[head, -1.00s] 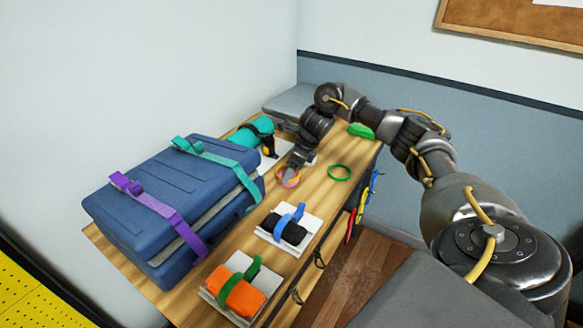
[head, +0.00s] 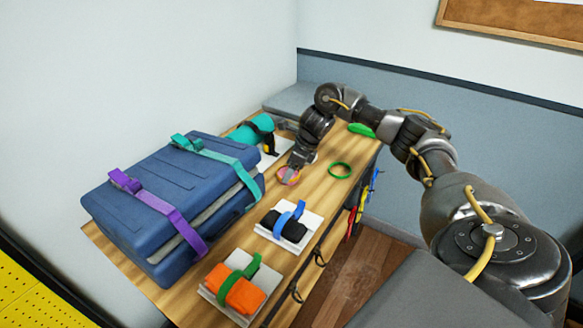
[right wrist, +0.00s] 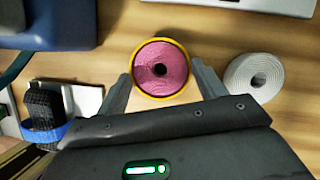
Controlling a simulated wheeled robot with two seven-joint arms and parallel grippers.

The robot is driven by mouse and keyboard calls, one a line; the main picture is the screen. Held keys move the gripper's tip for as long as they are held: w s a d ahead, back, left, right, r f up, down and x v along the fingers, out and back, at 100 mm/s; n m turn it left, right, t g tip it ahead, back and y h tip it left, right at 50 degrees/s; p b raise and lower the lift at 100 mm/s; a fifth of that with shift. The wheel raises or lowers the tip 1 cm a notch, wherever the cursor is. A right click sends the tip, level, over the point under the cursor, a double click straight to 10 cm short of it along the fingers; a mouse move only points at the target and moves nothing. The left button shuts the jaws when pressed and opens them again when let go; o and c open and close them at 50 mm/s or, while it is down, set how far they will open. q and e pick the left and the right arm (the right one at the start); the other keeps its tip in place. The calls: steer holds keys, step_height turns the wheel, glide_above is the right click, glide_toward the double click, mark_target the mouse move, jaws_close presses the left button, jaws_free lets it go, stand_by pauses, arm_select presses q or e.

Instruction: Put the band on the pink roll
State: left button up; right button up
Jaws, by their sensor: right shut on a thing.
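The pink roll (right wrist: 161,71) stands on end on the wooden table, with its dark centre hole showing in the right wrist view. The yellow-orange band (right wrist: 161,96) forms a ring around the roll's outline. How far down the roll it sits I cannot tell. My right gripper (right wrist: 163,72) is shut on the band, one finger on each side of the roll. In the head view the pink roll (head: 290,175) and my right gripper (head: 293,166) show small near the table's middle, with the fingers partly covering the roll. My left gripper is not in view.
A pale grey roll (right wrist: 259,77) stands close beside my right finger. A blue case (head: 165,195) with purple and teal straps fills the table's left. A green ring (head: 340,170) lies to the right. White trays hold a black roll (head: 284,227) and an orange bundle (head: 240,296).

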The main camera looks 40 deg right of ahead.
steer(key=shift+f, duration=0.4)
stand_by(1.0)
steer(key=o, duration=1)
steer(key=shift+r+p, duration=2.85)
steer(key=shift+r, duration=1.2)
steer(key=shift+f, duration=0.15)
